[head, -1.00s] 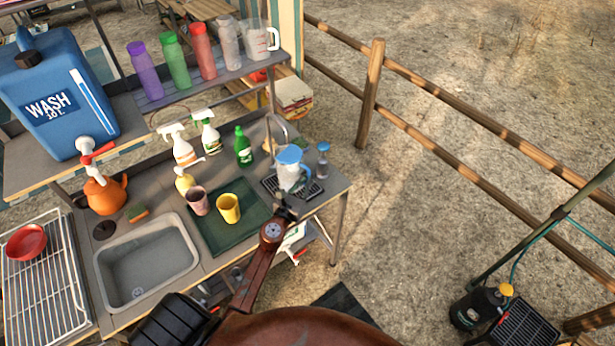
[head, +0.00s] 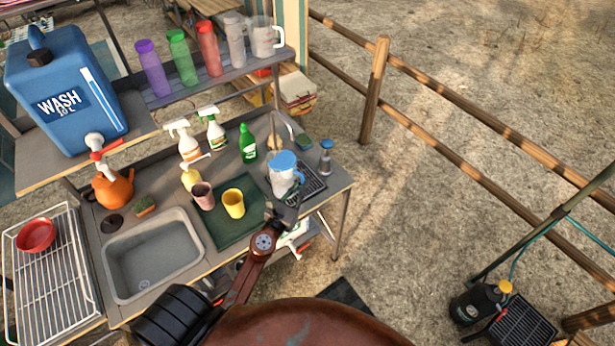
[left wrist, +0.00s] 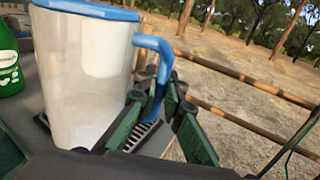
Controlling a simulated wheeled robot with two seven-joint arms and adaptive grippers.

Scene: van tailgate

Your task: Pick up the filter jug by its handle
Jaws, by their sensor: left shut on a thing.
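The filter jug (head: 281,182) is whitish with a blue lid and a blue handle. It stands out over the left part of a black drip tray (head: 312,187) at the counter's right end. In the left wrist view the jug (left wrist: 85,75) fills the left half, nearly upright. My left gripper (head: 291,200) is at the jug's handle side. In the left wrist view its green fingers (left wrist: 155,105) are shut on the blue handle (left wrist: 163,62). The jug's base is partly hidden, and I cannot tell whether it touches the surface. My right gripper is not in view.
A green bottle (head: 247,143) and a yellow cup (head: 234,204) stand left of the jug. A shelf with bottles (head: 182,90) is above. Open ground lies right of the counter.

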